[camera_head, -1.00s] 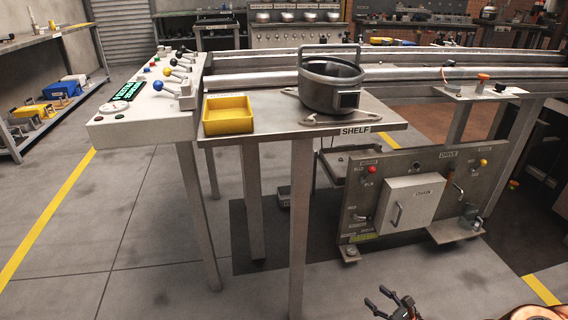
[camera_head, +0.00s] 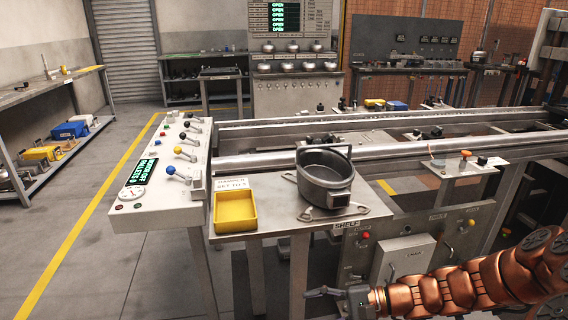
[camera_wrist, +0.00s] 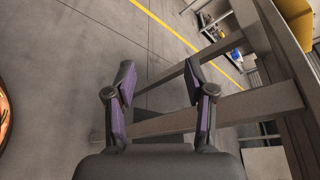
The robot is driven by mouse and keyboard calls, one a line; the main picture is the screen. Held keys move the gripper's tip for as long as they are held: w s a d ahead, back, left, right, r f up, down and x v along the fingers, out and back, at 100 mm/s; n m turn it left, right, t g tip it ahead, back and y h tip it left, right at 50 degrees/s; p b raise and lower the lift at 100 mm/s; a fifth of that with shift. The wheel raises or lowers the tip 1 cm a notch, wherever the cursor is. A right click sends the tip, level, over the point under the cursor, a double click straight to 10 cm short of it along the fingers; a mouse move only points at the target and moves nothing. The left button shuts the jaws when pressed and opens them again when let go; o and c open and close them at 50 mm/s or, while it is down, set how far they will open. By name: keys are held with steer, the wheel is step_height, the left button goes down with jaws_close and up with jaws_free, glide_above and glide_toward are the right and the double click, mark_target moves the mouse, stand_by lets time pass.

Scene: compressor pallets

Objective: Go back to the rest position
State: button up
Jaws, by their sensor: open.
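My gripper (camera_head: 318,293) is low at the bottom of the head view, in front of the shelf bench, with my copper-coloured arm reaching in from the right. In the wrist view my gripper (camera_wrist: 158,88) has its two fingers spread apart with nothing between them. Beyond the fingers are grey floor and the metal legs of the bench (camera_wrist: 215,112). The gripper is apart from the pot and the tray.
A dark pot (camera_head: 325,178) with a raised handle stands on the metal shelf (camera_head: 275,222), beside a yellow tray (camera_head: 236,212). A lever console (camera_head: 160,205) is to the left. A white-doored panel (camera_head: 402,258) is below. Floor at left (camera_head: 90,270) is clear.

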steer(key=s+r+n+g+h+p, duration=0.5)
steer(key=s+r+n+h+p, duration=0.2)
steer(key=s+r+p, duration=0.6)
steer(key=s+d+r+n+h+p, duration=0.1)
steer(key=s+d+r+h+p, duration=0.3)
steer(key=r, duration=0.5)
steer(key=s+d+r+n+t+h+p, duration=0.1)
steer(key=s+d+r+h+p, duration=0.2)
steer(key=s+d+r+p, duration=0.3)
step_height(320, 180, up, 3)
steer(key=shift+s+d+r+n+t+h, duration=0.2)
steer(key=shift+s+d+n+t+h, duration=0.15)
steer(key=shift+d, duration=0.2)
steer(key=shift+w, duration=0.1)
